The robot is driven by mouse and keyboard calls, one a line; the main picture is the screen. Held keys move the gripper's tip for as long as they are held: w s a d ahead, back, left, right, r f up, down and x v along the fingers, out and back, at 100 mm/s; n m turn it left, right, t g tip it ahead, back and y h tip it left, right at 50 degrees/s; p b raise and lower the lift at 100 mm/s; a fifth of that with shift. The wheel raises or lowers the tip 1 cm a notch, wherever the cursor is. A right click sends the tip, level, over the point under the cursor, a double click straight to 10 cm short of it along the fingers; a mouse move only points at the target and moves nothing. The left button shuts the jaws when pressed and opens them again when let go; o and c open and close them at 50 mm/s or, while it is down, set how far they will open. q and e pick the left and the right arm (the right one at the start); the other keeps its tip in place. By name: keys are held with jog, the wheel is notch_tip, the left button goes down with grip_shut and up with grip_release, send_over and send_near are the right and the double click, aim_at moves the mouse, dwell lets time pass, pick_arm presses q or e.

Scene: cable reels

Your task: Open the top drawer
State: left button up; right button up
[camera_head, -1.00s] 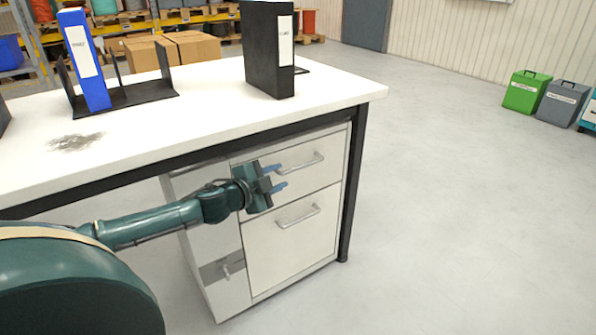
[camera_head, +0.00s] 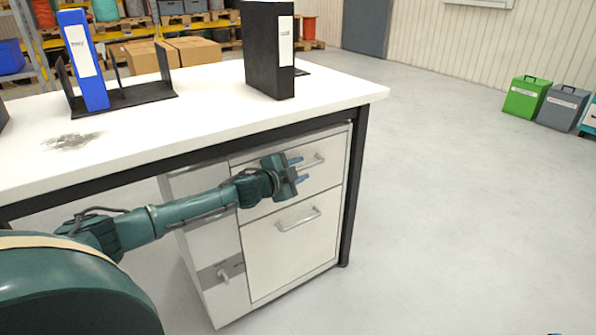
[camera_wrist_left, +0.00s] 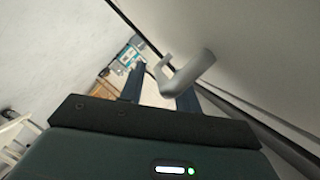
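The white drawer cabinet stands under the table, with the top drawer (camera_head: 262,207) above a larger lower drawer (camera_head: 290,250). The top drawer looks shut, and its grey bar handle (camera_head: 314,162) is at its right part. My left gripper (camera_head: 299,170) is in front of the top drawer, with its blue fingers apart and pointing at the handle. In the left wrist view the handle (camera_wrist_left: 188,72) shows close ahead near the open finger tips (camera_wrist_left: 160,88); I cannot tell whether they touch it.
The white table top (camera_head: 200,125) overhangs the cabinet, and a black table leg (camera_head: 352,190) stands at its right. A black binder (camera_head: 268,55) and a blue binder (camera_head: 84,60) stand on the table.

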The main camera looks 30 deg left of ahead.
pick_arm(q)
jog(key=shift+c, duration=0.2)
grip_shut()
dwell(0.4)
